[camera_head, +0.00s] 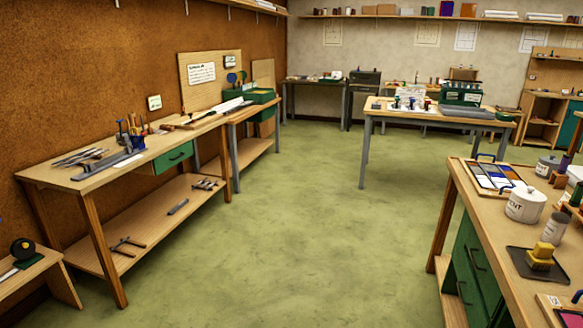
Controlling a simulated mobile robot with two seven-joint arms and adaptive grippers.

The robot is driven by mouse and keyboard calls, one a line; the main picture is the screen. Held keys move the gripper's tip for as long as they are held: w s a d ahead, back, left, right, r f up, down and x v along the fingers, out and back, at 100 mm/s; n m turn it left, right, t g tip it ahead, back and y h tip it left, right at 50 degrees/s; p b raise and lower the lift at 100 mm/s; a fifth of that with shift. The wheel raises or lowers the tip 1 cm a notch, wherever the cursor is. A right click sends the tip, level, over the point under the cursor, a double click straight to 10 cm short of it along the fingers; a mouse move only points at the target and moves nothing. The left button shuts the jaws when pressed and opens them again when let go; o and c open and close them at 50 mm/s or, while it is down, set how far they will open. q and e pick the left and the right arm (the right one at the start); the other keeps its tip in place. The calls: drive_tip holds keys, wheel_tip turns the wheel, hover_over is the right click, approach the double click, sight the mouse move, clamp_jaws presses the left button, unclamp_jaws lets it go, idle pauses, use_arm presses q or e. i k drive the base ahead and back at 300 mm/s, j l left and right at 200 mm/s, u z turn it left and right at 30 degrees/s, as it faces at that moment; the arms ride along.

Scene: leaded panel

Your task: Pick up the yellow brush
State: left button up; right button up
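A yellow block-shaped object (541,256) with a raised top part, which looks like the yellow brush, sits on a dark flat tray (518,262). The tray lies on the wooden bench (500,240) at the right. The object is too small to make out bristles. Neither of my grippers is in view.
A white lidded pot (525,205) and a grey jar (553,228) stand behind the tray. A tray of coloured pieces (493,176) lies further back. Green floor (320,220) is open between this bench, the left bench (45,172) and the far table (372,112).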

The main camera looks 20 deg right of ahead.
sight(538, 259)
drive_tip(key=i+z, duration=0.15)
drive_tip(key=z, duration=0.35)
drive_tip(key=i+z, duration=0.2)
drive_tip(key=z, duration=0.3)
drive_tip(key=i+z, duration=0.2)
drive_tip(key=z, duration=0.3)
drive_tip(key=i+j+z, duration=0.15)
drive_tip(key=z, duration=0.35)
